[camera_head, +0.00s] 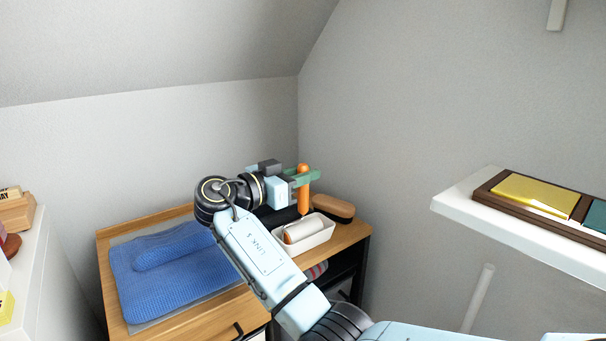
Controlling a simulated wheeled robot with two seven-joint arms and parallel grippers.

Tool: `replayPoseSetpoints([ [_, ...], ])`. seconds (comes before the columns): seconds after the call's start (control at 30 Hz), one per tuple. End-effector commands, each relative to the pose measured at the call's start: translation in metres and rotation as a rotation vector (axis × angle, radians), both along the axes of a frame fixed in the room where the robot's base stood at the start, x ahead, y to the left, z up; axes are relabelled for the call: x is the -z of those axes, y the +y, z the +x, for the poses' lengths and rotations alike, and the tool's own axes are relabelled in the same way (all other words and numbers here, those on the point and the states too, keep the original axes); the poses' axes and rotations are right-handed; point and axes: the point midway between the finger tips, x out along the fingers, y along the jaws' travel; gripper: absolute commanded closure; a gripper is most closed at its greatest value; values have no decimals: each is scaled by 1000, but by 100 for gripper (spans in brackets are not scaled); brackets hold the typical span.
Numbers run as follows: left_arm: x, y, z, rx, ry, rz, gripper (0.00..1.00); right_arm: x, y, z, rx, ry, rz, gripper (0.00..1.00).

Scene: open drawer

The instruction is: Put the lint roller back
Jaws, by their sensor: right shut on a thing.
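My right gripper (305,178), with green fingers, is shut on the upright orange handle (304,199) of the lint roller. The handle sticks up a little above the fingers and its lower end comes down at the back edge of a white tray (317,240). A whitish roll (305,229) with an orange-brown end lies in the tray. I cannot tell whether the roll and the handle are joined. My left gripper is not in view.
A folded blue knit garment (170,275) lies at the left. A white shelf (535,238) with a dark tray (496,197) juts in at the right. A white cabinet (40,270) stands left.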

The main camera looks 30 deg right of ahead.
Motion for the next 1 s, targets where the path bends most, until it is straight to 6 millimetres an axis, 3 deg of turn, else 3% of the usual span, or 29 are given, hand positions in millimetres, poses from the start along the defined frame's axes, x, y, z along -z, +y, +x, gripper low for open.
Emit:
replayPoseSetpoints([
  [0.57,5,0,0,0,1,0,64,11,0,0,0,1,0,100],
  [0.6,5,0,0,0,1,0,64,11,0,0,0,0,0,78],
  [0.77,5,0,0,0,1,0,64,11,0,0,0,0,0,57],
  [1.0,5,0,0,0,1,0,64,11,0,0,0,1,1,55],
])
